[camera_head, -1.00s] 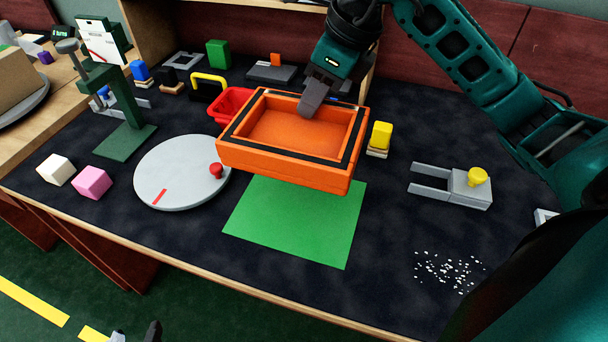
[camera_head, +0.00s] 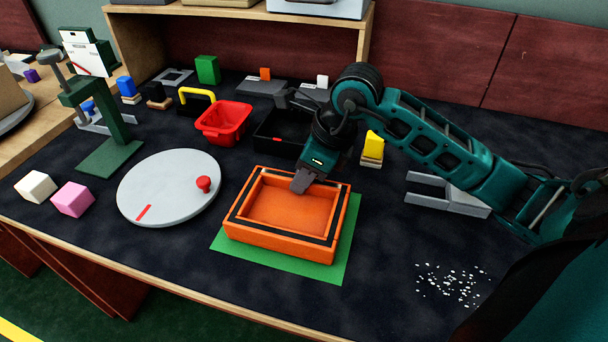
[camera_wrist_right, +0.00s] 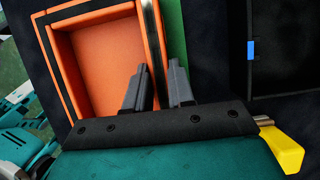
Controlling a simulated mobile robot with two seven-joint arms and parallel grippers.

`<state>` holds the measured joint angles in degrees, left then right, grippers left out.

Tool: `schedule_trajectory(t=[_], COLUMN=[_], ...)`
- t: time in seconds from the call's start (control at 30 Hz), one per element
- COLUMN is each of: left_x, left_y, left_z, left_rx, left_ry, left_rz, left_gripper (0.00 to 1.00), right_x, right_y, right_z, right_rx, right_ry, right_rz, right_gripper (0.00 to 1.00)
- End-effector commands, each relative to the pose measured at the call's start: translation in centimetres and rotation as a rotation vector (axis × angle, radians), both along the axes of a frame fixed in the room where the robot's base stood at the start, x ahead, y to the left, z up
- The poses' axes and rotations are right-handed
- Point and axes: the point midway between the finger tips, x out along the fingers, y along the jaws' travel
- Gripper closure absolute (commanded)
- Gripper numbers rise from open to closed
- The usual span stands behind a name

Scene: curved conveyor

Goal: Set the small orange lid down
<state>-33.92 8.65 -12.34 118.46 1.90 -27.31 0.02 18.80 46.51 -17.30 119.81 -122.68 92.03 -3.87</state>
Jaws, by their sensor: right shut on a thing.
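The orange lid (camera_head: 290,246) is a shallow rectangular piece, hollow side up, with a black band around its rim. It is level at the green mat (camera_head: 325,272); I cannot tell for sure whether it touches the mat. My right gripper (camera_head: 302,183) is shut on its far wall, one finger inside and one outside. In the right wrist view the lid (camera_wrist_right: 98,62) fills the upper left, its wall running between the fingers of my right gripper (camera_wrist_right: 160,85). My left gripper is not in view.
A grey turntable with a red knob (camera_head: 168,188) stands left of the lid. Behind are a red bin (camera_head: 223,122) and an open black box (camera_head: 268,140). A yellow block (camera_head: 373,146) and a grey fork-shaped fixture (camera_head: 450,195) are to the right. White bits (camera_head: 452,285) lie front right.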

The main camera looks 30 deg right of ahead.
Motion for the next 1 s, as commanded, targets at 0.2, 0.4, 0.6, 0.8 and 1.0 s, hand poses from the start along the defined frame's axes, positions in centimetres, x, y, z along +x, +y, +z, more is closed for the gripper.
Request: schedule_trajectory(t=[0.2, 0.4, 0.6, 0.8, 1.0], left_x=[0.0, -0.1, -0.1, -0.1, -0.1], left_y=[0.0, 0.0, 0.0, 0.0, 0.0], left_z=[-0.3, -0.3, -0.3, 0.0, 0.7], left_rx=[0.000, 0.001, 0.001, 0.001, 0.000], left_ry=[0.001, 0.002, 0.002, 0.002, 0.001], left_rz=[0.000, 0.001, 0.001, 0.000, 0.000], left_gripper=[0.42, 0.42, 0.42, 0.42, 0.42], right_x=[0.0, 0.0, 0.0, 0.0, -0.6], right_y=[0.0, 0.0, 0.0, 0.0, -0.7], right_z=[-0.1, -0.2, -0.2, 0.1, 2.6], right_rx=[0.000, 0.001, 0.000, 0.001, -0.002], right_ry=[-0.001, -0.001, 0.000, -0.001, -0.004], right_rz=[0.000, 0.000, 0.000, 0.000, -0.001], right_gripper=[1.00, 0.63, 0.51, 0.51, 0.51])
